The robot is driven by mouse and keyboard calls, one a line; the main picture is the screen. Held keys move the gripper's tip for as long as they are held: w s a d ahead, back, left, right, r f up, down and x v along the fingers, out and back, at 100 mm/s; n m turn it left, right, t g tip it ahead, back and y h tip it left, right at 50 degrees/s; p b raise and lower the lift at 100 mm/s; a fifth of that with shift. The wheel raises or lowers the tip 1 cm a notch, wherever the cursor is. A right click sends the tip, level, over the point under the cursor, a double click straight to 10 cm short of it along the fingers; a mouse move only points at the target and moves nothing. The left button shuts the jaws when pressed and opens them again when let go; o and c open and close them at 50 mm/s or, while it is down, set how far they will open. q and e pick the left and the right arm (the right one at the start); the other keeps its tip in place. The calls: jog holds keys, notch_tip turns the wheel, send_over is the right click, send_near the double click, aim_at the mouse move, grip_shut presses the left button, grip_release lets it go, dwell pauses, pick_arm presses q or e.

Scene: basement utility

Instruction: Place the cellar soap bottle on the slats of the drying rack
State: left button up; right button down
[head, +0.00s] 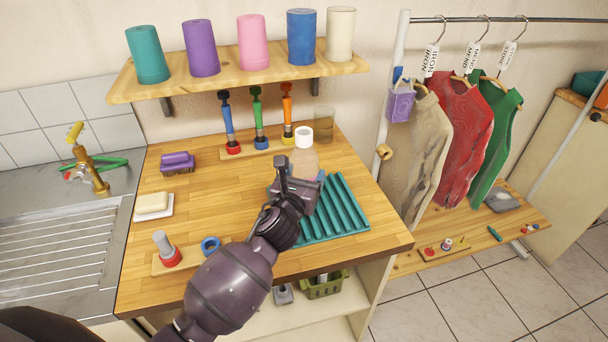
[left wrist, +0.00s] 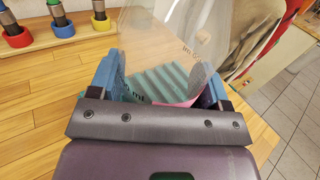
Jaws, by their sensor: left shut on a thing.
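The soap bottle (head: 305,162) is clear and see-through, with a white cap, and stands about upright. My left gripper (head: 302,186) is shut on its lower part. In the left wrist view the clear bottle (left wrist: 165,35) rises between the blue fingers of the left gripper (left wrist: 162,88), with a pink patch low down. The teal drying rack (head: 345,208) lies on the wooden counter, its slats running lengthwise. The bottle is at the rack's back left part; I cannot tell whether its base touches the slats. The rack's slats (left wrist: 160,82) show through the bottle. My right gripper is out of view.
Behind are stamp-like tools (head: 258,125) on coloured bases and an amber glass (head: 325,124). Left are a purple brush (head: 178,162), a soap dish (head: 153,206) and a sink (head: 55,250). A shelf (head: 235,72) with coloured cups hangs above; a garment rail (head: 470,19) stands right.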

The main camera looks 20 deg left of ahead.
pick_arm(q)
jog(key=o, duration=0.8)
jog(key=shift+o, duration=0.6)
jog(key=shift+s+r, duration=0.1)
jog(key=s, duration=1.1)
jog(key=shift+s, duration=0.4)
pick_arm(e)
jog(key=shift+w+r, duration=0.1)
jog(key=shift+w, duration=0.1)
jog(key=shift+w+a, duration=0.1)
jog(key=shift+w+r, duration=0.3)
